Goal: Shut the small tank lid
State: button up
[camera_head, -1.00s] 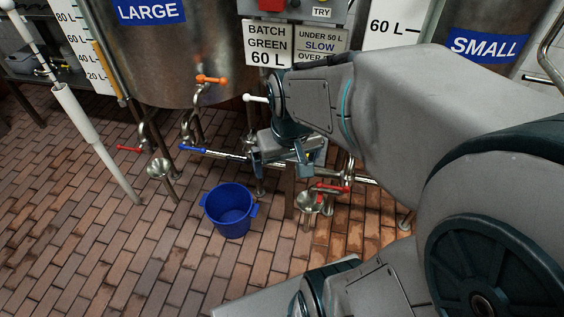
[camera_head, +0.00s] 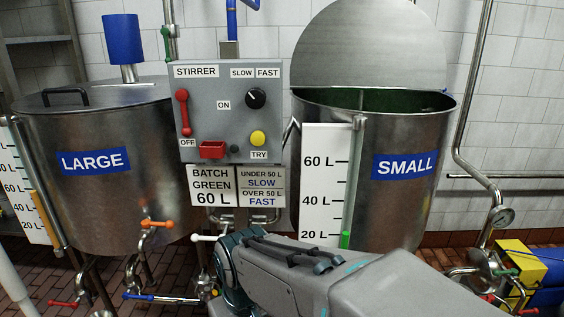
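The small tank (camera_head: 405,215) stands right of centre with a blue SMALL label. Its round steel lid (camera_head: 362,45) is raised and stands upright behind the open rim, leaning against nothing that I can make out. The dark green inside of the tank shows below the lid. My arm reaches in from the bottom right, in front of and below the small tank. My gripper is hidden behind my own arm links or below the picture, so its fingers do not show.
A grey stirrer panel (camera_head: 229,112) with knob and lever stands between the tanks. The large tank (camera_head: 92,195) at left has its lid (camera_head: 92,95) down. A level gauge board (camera_head: 326,180) fronts the small tank.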

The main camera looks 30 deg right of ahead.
aim_at(389, 45)
jog(key=z, duration=0.5)
jog(key=i, duration=0.25)
jog(key=z, duration=1.1)
